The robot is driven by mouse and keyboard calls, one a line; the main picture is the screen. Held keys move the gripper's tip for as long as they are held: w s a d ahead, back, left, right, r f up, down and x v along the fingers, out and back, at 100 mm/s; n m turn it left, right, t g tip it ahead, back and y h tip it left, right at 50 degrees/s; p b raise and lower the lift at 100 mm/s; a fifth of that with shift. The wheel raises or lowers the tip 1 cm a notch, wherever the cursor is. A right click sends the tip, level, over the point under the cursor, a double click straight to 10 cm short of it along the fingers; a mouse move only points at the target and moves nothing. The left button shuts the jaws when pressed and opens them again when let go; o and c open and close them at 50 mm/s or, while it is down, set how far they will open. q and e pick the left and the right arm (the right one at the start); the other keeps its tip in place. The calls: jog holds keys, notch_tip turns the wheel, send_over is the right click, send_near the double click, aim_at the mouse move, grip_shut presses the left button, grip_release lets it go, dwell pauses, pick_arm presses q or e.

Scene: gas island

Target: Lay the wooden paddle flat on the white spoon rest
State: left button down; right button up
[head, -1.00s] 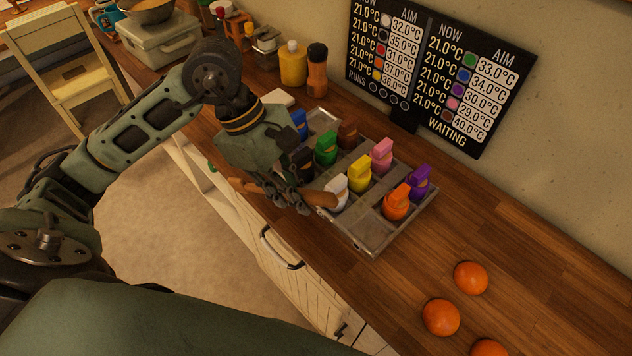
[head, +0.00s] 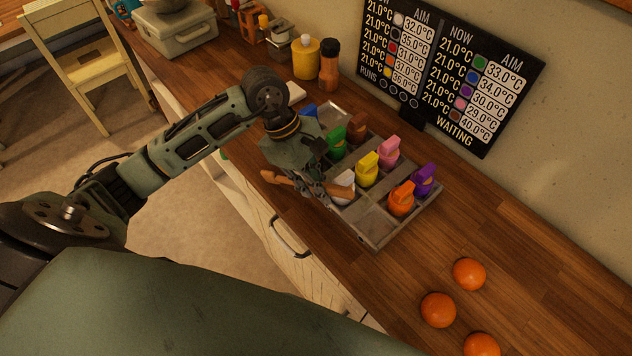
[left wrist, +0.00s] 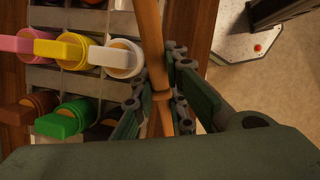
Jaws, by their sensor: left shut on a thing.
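My left gripper (head: 312,188) is shut on the wooden paddle (head: 279,179), a long brown piece held over the counter's front edge, beside the grey tray. The paddle's right end overlaps the white-topped bottle in the head view. In the left wrist view the gripper (left wrist: 161,92) closes around the paddle (left wrist: 149,38), which runs up between the fingers. A small flat white piece (head: 297,92), perhaps the spoon rest, lies on the counter behind the gripper; its shape is partly hidden by the arm. My right gripper is not in view.
The grey divided tray (head: 376,237) holds several coloured bottles close to the gripper. Oranges (head: 438,310) lie on the right. A yellow jar (head: 305,62) and a pepper mill (head: 330,66) stand behind the white piece. A temperature board (head: 440,70) stands by the wall.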

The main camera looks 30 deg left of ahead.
pick_arm(q)
jog(key=shift+f+b, duration=0.2)
jog(key=shift+b, duration=0.1)
jog(key=c, duration=1.8)
grip_release()
jog(key=shift+r, duration=0.1)
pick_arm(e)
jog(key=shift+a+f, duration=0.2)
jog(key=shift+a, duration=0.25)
pick_arm(q)
jog(key=shift+o, duration=0.2)
jog(key=shift+r+p, duration=0.15)
jog(key=shift+p, duration=0.15)
jog(key=shift+a+r, duration=0.1)
jog(key=shift+r, duration=0.05)
jog(key=b+v, duration=0.3)
jog(key=v, duration=0.8)
jog(key=shift+r+b, duration=0.35)
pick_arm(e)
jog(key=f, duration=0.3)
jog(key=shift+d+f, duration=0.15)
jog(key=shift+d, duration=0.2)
pick_arm(q)
jog(key=shift+a, duration=0.1)
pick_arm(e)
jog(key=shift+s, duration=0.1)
